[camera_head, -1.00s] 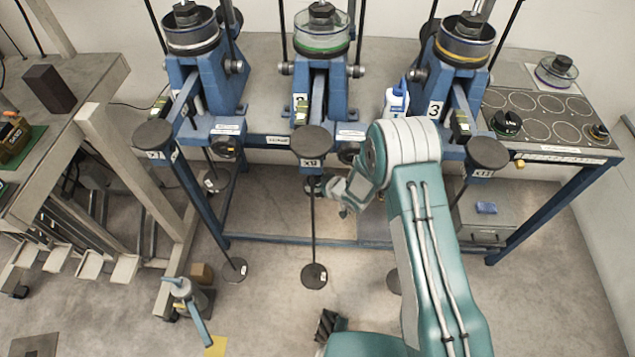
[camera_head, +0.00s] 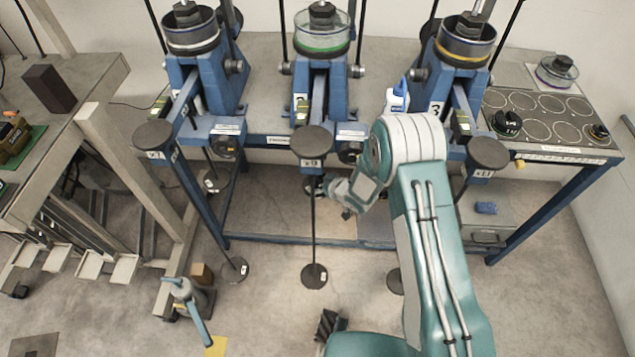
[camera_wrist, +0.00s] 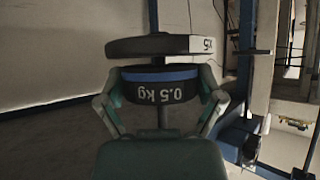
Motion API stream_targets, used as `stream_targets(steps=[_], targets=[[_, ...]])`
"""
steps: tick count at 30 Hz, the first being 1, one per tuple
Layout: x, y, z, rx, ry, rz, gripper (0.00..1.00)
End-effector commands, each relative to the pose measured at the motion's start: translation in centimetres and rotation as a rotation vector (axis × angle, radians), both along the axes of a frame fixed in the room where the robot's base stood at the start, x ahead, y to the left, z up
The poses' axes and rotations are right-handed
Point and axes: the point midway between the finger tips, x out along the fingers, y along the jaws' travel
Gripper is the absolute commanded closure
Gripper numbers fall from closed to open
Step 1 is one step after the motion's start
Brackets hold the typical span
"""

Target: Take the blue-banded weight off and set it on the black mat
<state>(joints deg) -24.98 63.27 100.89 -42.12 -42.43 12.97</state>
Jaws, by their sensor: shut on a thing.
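The blue-banded weight (camera_wrist: 160,92) is a dark disc with a blue band and an upside-down "0.5 kg" label in the wrist view. My gripper (camera_wrist: 166,100) is shut on it, one finger at each side. A wider dark disc (camera_wrist: 150,47) sits just above the weight, and a rod shows beyond them. In the head view my gripper (camera_head: 330,187) is beside the middle hanging rod (camera_head: 314,235), below the middle round plate (camera_head: 312,139); the held weight is hard to make out there. A dark panel with ring outlines (camera_head: 550,128), likely the black mat, lies on the bench at right.
Blue lever frames stand along the bench (camera_head: 265,75). The blue right bench leg (camera_head: 545,210) and the right round plate (camera_head: 488,152) are obstacles. Several panel rings are empty.

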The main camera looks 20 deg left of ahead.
Motion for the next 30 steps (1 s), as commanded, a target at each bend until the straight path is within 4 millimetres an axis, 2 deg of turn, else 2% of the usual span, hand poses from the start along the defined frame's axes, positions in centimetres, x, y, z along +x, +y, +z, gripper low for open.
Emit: stream_targets(steps=[30], targets=[[-2.1, -3.5, 0.1, 0.002, -0.003, 0.000, 0.75]])
